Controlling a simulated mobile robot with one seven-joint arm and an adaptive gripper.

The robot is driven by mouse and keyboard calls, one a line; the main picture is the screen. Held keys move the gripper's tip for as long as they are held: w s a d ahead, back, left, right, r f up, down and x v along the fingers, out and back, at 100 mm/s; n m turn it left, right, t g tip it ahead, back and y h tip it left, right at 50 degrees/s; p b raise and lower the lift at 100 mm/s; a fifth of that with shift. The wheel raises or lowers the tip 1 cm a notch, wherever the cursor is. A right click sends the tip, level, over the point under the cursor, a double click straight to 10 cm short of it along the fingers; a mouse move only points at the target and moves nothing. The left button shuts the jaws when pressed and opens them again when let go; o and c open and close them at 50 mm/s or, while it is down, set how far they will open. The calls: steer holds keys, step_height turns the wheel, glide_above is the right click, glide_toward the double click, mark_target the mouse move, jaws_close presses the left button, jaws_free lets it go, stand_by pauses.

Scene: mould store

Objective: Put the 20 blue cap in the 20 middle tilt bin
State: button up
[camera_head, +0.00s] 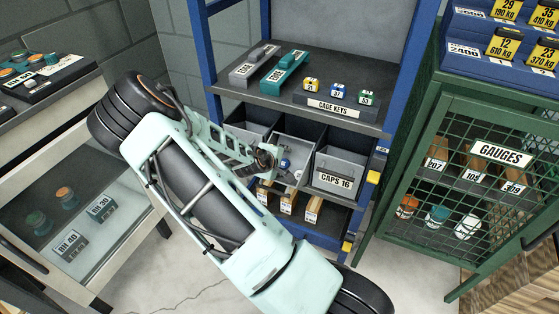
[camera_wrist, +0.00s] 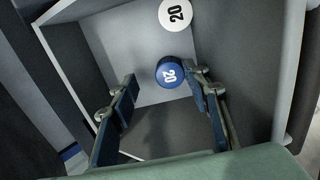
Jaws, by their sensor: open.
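The blue cap (camera_wrist: 170,72), marked 20, is inside a grey open-topped bin (camera_wrist: 290,60) in the wrist view. A white round piece marked 20 (camera_wrist: 175,14) is just above the cap in that view. In the head view my gripper (camera_head: 272,160) reaches into the middle tilt bin (camera_head: 297,138), and the blue cap (camera_head: 285,163) shows beside it.
The bin marked CAPS 16 (camera_head: 338,179) is close on the right, and another dark bin (camera_head: 243,122) is on the left. A shelf (camera_head: 290,93) with cases and cage keys is above. Small boxes (camera_head: 287,201) stand below. A green gauge cabinet (camera_head: 455,190) is at right.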

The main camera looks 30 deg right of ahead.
steer(key=v, duration=1.2)
steer(key=shift+w, duration=0.1)
